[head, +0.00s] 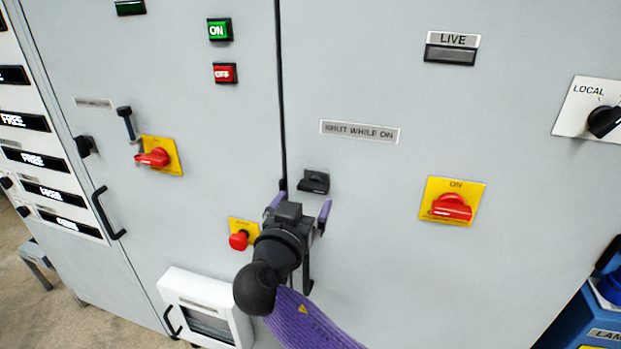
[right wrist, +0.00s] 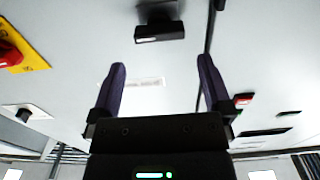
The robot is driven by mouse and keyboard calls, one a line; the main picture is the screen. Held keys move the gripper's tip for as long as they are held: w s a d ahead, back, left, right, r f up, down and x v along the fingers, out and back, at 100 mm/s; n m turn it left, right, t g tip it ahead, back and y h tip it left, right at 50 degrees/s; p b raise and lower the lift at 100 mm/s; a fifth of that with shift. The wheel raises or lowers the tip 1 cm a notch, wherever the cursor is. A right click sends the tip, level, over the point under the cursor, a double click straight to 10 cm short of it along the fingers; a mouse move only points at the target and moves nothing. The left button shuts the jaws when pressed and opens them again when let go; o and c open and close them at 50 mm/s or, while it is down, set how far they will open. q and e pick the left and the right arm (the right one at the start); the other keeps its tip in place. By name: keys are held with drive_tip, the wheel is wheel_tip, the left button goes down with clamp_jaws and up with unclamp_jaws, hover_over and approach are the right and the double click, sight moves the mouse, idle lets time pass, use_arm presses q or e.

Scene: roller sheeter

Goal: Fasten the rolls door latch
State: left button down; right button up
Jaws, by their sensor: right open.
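A small black latch (head: 314,181) sits on the grey cabinet front, just right of a vertical door seam and below the "SHUT WHILE ON" label. It also shows as a dark block in the right wrist view (right wrist: 160,32). Its lettering is too small to read, and I cannot tell whether it is fastened. My right gripper (head: 301,203) is open just below the latch, purple fingers spread to either side. In the right wrist view the gripper (right wrist: 162,68) is empty and the latch lies beyond the fingertips, apparently apart from them. My left gripper is not in view.
A red button on a yellow plate (head: 239,241) is left of my right gripper. A red rotary switch (head: 452,207) is to the right. A white box (head: 208,305) projects from the cabinet low down. A black handle (head: 107,213) stands out on the left door.

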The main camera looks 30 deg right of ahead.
sight(312, 189)
drive_tip(key=x, duration=0.5)
drive_tip(key=shift+w+d, duration=0.15)
drive_tip(key=shift+d, duration=0.1)
drive_tip(key=shift+c, duration=0.3)
drive_tip(key=shift+f, duration=0.1)
drive_tip(key=c, duration=1)
